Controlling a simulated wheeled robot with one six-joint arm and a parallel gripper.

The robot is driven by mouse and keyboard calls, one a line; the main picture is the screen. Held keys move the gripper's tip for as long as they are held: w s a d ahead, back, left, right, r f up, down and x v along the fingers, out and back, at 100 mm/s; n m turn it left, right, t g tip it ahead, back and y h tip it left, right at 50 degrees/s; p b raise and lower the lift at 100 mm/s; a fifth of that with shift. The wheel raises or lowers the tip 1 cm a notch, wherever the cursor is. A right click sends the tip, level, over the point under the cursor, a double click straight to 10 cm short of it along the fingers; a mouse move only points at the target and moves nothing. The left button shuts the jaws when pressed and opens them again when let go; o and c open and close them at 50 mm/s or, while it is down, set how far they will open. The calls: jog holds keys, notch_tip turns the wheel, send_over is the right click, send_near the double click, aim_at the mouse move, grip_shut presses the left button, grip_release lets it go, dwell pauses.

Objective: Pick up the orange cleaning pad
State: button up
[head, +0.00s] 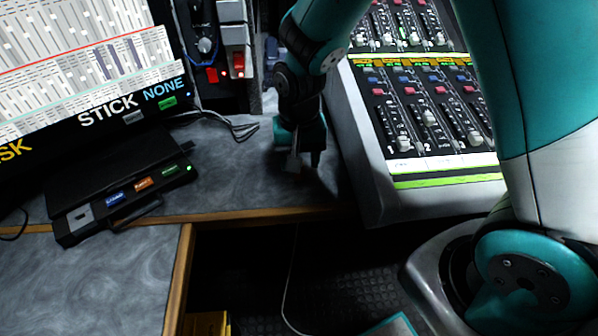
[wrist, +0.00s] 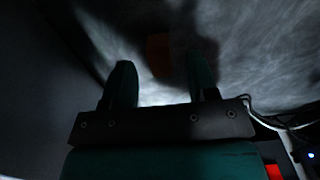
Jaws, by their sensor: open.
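The orange cleaning pad (wrist: 158,51) shows dark orange in shadow in the wrist view, on the grey countertop (wrist: 240,50). It lies just past my fingertips and roughly between them. My gripper (wrist: 162,70) is open, with a finger to each side and nothing held. In the head view my gripper (head: 303,164) points down at the counter, close to the left side of the mixing console. There the pad is mostly hidden by the gripper and the shadow, and I cannot make it out clearly. Whether the fingers touch the counter I cannot tell.
The mixing console (head: 378,185) stands close on the right of the gripper. A black device with coloured buttons (head: 125,195) sits on the left of the counter, below a large screen (head: 85,60). Cables (head: 240,127) lie behind. The counter's wooden edge (head: 260,214) is in front.

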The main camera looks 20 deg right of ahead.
notch_tip(320, 180, down, 2)
jog(key=shift+f, duration=0.25)
grip_shut()
notch_tip(320, 180, up, 20)
jog(key=p, duration=0.3)
dwell(0.3)
